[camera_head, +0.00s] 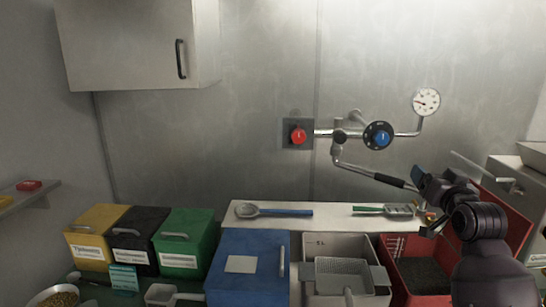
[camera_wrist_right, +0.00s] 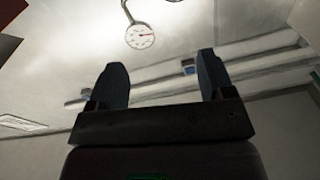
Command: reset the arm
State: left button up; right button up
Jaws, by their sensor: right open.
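My right arm comes in from the lower right in the head view. My right gripper (camera_head: 424,202) is near the right end of the white shelf, beside the black handle of the wall pipe. In the right wrist view the right gripper (camera_wrist_right: 160,82) is open, its two dark fingers apart with nothing between them. That view looks towards the steel wall, with the round gauge (camera_wrist_right: 140,36) beyond the fingers. It cannot be told whether the gripper touches the handle. My left gripper is not in view.
A red bin (camera_head: 505,215) stands close to the right arm. A blue bin (camera_head: 247,270), a grey bin (camera_head: 337,243) and yellow, black and green boxes line the counter. A blue-handled strainer (camera_head: 285,212) and a green-handled tool (camera_head: 370,210) lie on the shelf (camera_head: 330,218). The wall pipe carries a gauge (camera_head: 426,102).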

jog(key=s+a+f+n+g, duration=0.15)
jog(key=s+f, duration=0.25)
jog(key=f, duration=0.4)
jog(key=s+a+f+n, duration=0.1)
jog(key=s+a+f, duration=0.25)
jog(key=f, duration=0.45)
jog(key=s+a+f+n+g, duration=0.1)
jog(key=s+f+n, duration=0.1)
jog(key=s+f, duration=0.45)
jog(key=s+a+f+g, duration=0.1)
jog(key=s+f+g, duration=0.1)
jog(key=s+f, duration=0.8)
jog(key=s+a+f+m+g, duration=0.1)
jog(key=s+a+f+g, duration=0.1)
jog(key=s+f, duration=0.8)
jog(key=shift+s+a+f+g+b, duration=0.15)
jog(key=shift+s+f+g+b, duration=0.05)
jog(key=shift+f+g+b, duration=0.3)
